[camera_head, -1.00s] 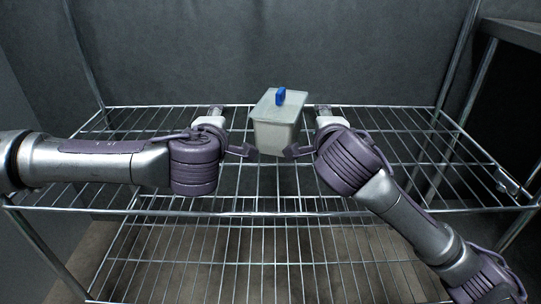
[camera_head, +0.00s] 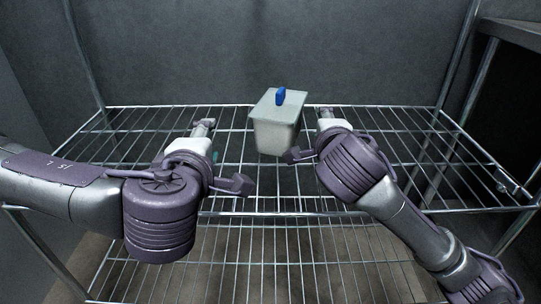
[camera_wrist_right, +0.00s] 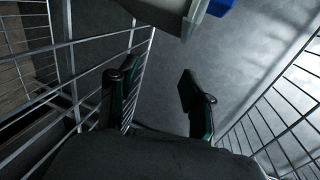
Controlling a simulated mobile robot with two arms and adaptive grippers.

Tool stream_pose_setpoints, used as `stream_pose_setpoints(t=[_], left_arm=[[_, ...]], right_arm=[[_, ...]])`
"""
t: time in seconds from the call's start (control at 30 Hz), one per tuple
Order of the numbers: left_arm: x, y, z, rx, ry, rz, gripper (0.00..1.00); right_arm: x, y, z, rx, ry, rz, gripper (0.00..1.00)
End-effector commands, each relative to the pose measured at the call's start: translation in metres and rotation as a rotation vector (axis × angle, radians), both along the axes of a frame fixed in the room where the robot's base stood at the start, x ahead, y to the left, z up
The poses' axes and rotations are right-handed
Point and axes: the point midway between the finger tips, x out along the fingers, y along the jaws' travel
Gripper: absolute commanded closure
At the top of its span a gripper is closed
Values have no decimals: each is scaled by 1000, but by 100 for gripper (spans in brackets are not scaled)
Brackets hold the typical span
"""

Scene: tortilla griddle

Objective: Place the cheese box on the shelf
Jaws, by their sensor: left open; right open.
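The cheese box (camera_head: 275,132) is a pale grey-white container with a lid and a blue handle (camera_head: 281,96). It stands upright on the upper wire shelf (camera_head: 330,190), near the middle. My left gripper (camera_head: 222,156) is open and empty, to the left of the box with a clear gap. My right gripper (camera_head: 309,135) is open, close to the box's right side; I cannot tell whether it touches. In the right wrist view, the box (camera_wrist_right: 165,10) shows only partly at the top edge, beyond the open right fingers (camera_wrist_right: 160,92), with nothing between them.
A lower wire shelf (camera_head: 290,262) lies below. The upper shelf is bare to the left and right of the box. Metal posts (camera_head: 85,55) stand at the corners, and a dark wall (camera_head: 200,50) is behind. Another metal surface (camera_head: 515,33) is at the upper right.

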Motion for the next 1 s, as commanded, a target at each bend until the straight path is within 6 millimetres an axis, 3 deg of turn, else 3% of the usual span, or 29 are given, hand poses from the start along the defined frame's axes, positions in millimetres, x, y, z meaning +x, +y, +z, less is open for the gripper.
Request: stream_pose_setpoints(t=[0.3, 0.5, 1.0], left_arm=[[0, 0, 0, 0, 0, -1, 50], [1, 0, 0, 0, 0, -1, 50], [1, 0, 0, 0, 0, -1, 50]], right_arm=[[-66, 1, 17, 4, -1, 4, 50], [-92, 0, 24, 3, -1, 2, 50], [-100, -1, 25, 1, 1, 0, 50]])
